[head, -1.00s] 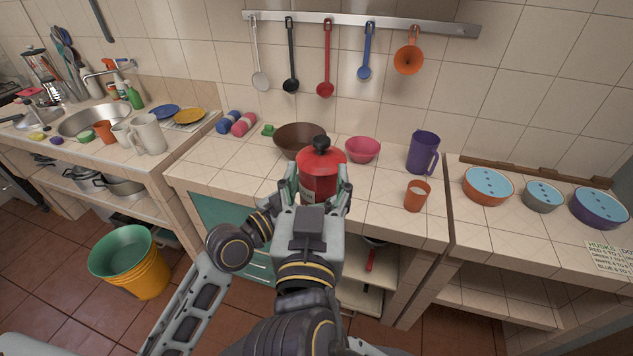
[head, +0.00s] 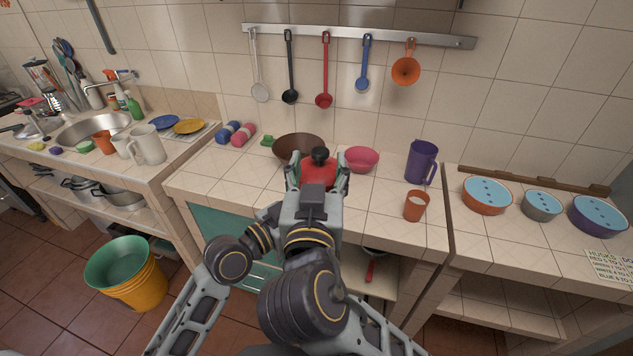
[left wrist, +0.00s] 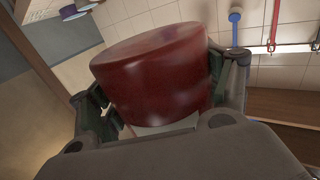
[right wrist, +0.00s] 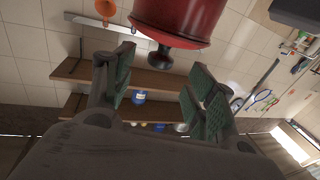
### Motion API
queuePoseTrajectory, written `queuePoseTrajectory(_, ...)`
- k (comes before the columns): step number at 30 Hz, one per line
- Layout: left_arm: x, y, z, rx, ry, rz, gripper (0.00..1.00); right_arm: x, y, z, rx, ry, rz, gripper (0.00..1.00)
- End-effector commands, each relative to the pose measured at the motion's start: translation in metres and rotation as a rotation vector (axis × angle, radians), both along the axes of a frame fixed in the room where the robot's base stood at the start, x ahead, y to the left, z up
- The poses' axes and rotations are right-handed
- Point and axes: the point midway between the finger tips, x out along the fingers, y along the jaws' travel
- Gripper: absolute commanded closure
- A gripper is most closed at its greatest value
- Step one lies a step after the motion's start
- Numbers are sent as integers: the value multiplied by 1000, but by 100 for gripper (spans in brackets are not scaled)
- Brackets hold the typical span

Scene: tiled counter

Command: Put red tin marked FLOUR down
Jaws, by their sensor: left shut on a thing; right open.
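The red tin (head: 320,172), with a black knob on its lid, shows in the head view in front of the brown bowl, mostly hidden by my right gripper. No FLOUR lettering is visible. In the left wrist view the tin (left wrist: 155,80) fills the space between the fingers of my left gripper (left wrist: 157,92), which is shut on it. That gripper is hidden in the head view. My right gripper (head: 319,165) is open and empty. In the right wrist view the tin's lid and knob lie just beyond its fingertips. Whether the tin touches the counter is hidden.
The tiled counter (head: 235,175) carries a brown bowl (head: 297,145), a pink bowl (head: 361,159), a purple pitcher (head: 420,162) and an orange cup (head: 416,206). Bare tiles lie left of the tin and between it and the cup. Utensils hang above.

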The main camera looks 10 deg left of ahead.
Motion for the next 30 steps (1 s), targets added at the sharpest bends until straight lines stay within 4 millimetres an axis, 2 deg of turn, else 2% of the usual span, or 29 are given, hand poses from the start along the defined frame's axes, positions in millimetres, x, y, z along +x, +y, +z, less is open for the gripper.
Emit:
queuePoseTrajectory(9, 0, 0, 1, -2, -2, 0, 57, 38, 3, 1, 0, -1, -2, 44)
queuePoseTrajectory(15, 0, 0, 1, -1, -3, 0, 57, 54, 4, 0, 0, 0, -1, 44)
queuePoseTrajectory(28, 0, 0, 1, -2, -2, 0, 57, 60, 5, 0, 1, 1, 0, 44)
queuePoseTrajectory(30, 0, 0, 1, -2, -2, 0, 57, 59, 5, 0, 1, 1, 0, 50)
